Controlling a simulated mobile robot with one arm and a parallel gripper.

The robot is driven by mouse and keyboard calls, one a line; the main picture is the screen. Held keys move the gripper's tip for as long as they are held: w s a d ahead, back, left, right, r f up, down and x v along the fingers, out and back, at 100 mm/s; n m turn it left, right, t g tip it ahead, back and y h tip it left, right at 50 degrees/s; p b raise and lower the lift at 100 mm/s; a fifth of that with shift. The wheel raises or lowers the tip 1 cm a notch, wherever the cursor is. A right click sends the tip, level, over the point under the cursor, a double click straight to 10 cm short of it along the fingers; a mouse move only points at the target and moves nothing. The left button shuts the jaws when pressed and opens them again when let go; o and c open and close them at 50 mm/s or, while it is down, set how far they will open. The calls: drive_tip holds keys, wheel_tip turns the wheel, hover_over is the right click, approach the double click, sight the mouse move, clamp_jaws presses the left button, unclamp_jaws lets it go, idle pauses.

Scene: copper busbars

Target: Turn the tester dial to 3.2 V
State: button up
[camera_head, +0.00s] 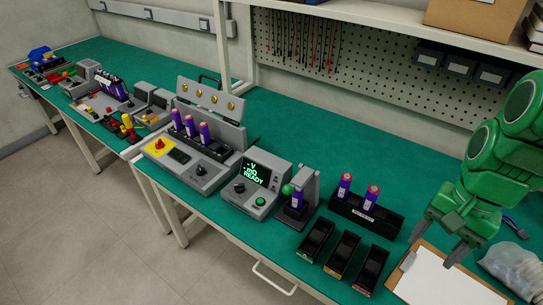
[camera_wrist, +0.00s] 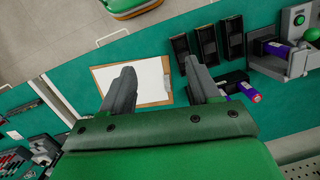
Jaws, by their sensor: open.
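The tester (camera_head: 256,186) is a grey box on the green bench in the head view. Its dark screen (camera_head: 263,174) shows green text: "- V", "- mΩ" and "READY". A small dark dial (camera_head: 239,188) sits at the lower left of its face, with a green button (camera_head: 260,201) to the right. The dial's setting is too small to read. My gripper (camera_head: 439,241) is open and empty over the clipboard, well to the right of the tester. In the wrist view my gripper (camera_wrist: 159,66) has its fingers spread, and the tester's green button (camera_wrist: 299,20) shows at the upper right.
A stand with a green knob (camera_head: 287,189) holds a purple cell just right of the tester. A black rack (camera_head: 350,213) with two cells and several black bins (camera_head: 342,254) lie between tester and gripper. A larger grey machine (camera_head: 201,135) stands left. A clipboard (camera_head: 440,280) lies below my gripper.

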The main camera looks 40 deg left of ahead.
drive_tip(key=w+a+f+m, duration=0.1)
drive_tip(key=w+a+f, duration=0.1)
drive_tip(key=w+a, duration=0.8)
drive_tip(key=m+g+y, duration=0.2)
drive_tip(key=m, duration=0.3)
approach(239, 185)
drive_tip(key=f, duration=0.1)
drive_tip(key=shift+x, duration=3.9)
drive_tip(key=shift+a, duration=0.1)
drive_tip(key=shift+r, duration=0.1)
drive_tip(key=c, duration=1)
